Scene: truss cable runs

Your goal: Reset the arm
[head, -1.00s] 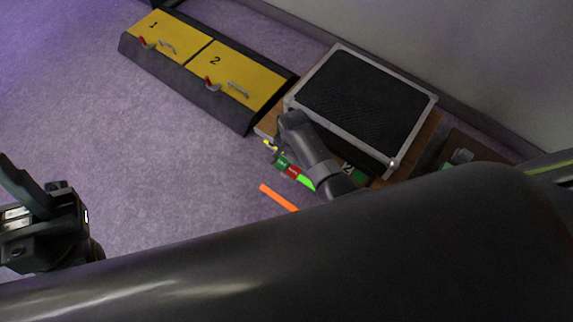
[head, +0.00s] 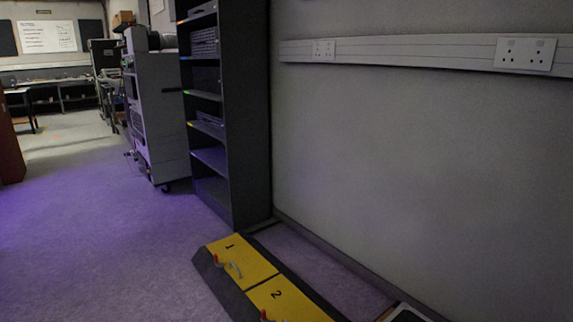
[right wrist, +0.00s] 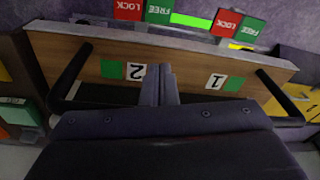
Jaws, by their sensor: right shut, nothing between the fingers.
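Neither arm shows in the head view. My left gripper is out of sight.
Red LOCK (right wrist: 128,10) and green FREE (right wrist: 158,12) labels line the panel's far side. Black bars (right wrist: 70,75) flank it. The head view shows yellow lids 1 (head: 240,262) and 2 (head: 290,300), a dark shelf (head: 250,110) and open floor (head: 110,240) at left.

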